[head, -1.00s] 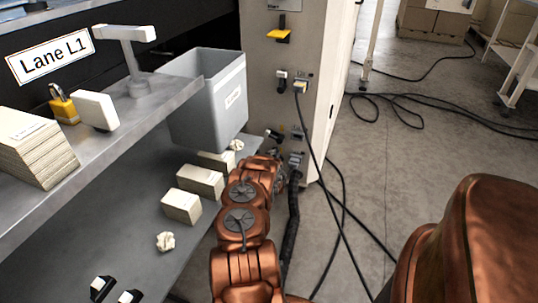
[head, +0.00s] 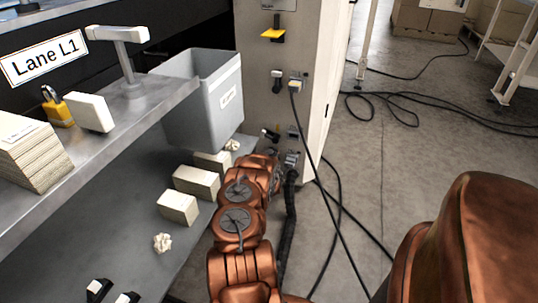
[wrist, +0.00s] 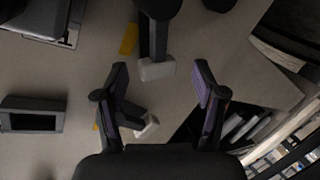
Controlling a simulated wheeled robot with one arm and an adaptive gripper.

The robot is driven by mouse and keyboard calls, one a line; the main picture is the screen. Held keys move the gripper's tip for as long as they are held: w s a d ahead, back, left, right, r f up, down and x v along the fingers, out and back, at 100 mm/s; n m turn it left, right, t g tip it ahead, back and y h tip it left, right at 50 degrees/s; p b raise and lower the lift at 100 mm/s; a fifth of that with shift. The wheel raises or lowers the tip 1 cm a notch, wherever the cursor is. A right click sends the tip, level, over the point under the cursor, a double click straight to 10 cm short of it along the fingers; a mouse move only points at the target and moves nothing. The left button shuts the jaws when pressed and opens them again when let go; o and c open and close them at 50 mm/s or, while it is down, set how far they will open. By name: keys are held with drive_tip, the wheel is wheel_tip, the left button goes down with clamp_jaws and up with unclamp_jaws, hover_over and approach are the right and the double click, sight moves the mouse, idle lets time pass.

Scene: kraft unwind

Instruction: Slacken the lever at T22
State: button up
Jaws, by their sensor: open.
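In the wrist view my gripper (wrist: 161,72) is open, with one dark finger on each side. A dark lever with a pale tip (wrist: 157,69) shows between the fingertips, with a yellow mark beside it; I cannot tell whether they touch. A second pale-tipped lever (wrist: 147,127) is lower, by the left finger.
A grey bin (head: 205,105) stands left of the cabinet (head: 318,100). A yellow lever (head: 273,34) sticks out higher up. A black cable hangs from a plug (head: 296,86) past my arm. Pale blocks (head: 195,182) lie on the lower shelf. The floor at right has loose cables.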

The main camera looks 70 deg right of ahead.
drive_tip(key=shift+s+a+r, duration=0.15)
drive_tip(key=shift+a+r, duration=0.1)
drive_tip(key=shift+a, duration=0.4)
drive_tip(key=v, duration=0.9)
drive_tip(key=shift+a, duration=0.4)
drive_tip(key=shift+s, duration=0.15)
